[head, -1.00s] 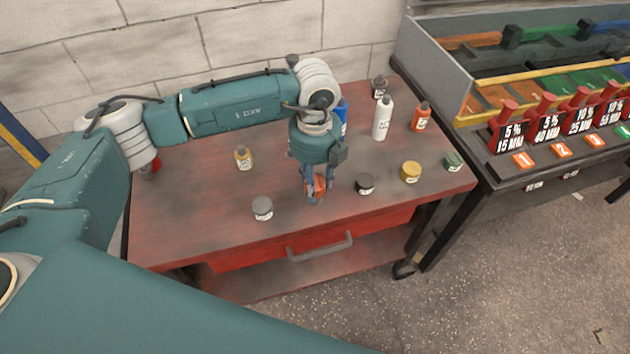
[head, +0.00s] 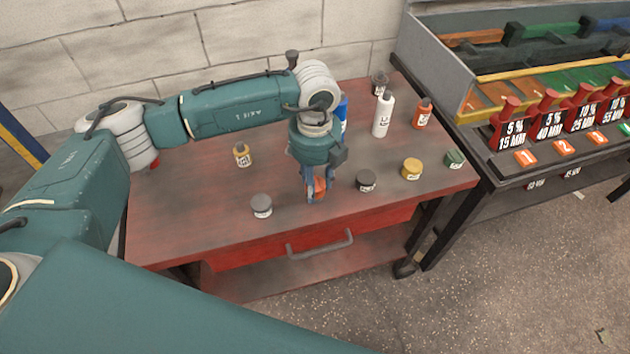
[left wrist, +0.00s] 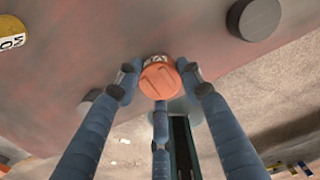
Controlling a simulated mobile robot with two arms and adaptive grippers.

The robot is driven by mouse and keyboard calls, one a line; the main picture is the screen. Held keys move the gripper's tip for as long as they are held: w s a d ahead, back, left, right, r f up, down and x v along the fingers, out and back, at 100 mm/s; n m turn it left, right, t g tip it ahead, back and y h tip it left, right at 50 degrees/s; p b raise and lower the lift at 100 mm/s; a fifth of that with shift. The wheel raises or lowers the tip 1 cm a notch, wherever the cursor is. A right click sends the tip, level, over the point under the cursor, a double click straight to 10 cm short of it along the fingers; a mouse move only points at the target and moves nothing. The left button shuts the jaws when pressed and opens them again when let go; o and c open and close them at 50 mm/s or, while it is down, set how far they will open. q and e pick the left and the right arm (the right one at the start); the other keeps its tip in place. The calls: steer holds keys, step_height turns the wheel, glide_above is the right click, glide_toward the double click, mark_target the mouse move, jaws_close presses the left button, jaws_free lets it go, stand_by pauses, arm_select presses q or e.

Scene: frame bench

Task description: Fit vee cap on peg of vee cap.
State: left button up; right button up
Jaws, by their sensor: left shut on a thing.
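My left gripper (head: 317,195) is at the front middle of the red bench, pointing down. Its fingers are shut around a small round orange thing (head: 320,184). In the left wrist view, my left gripper (left wrist: 161,88) holds this orange piece (left wrist: 160,81), which has raised marks on its round face and a pale label on its side. I cannot tell for certain that it is the vee cap, nor whether it touches the bench. I cannot make out a peg; the fingers may hide it. My right gripper is not in view.
A dark-lidded jar (head: 261,206) stands left of the gripper and another (head: 366,180) right of it. A yellow jar (head: 412,169), green jar (head: 454,159), white bottle (head: 383,115) and orange bottle (head: 422,114) stand farther right. A small yellow bottle (head: 242,156) stands left.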

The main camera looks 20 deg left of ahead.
arm_select(q)
steer(key=shift+f+b, duration=0.9)
steer(key=shift+f, duration=0.3)
steer(key=o, duration=1.3)
steer(key=shift+r, duration=0.1)
step_height(320, 180, up, 12)
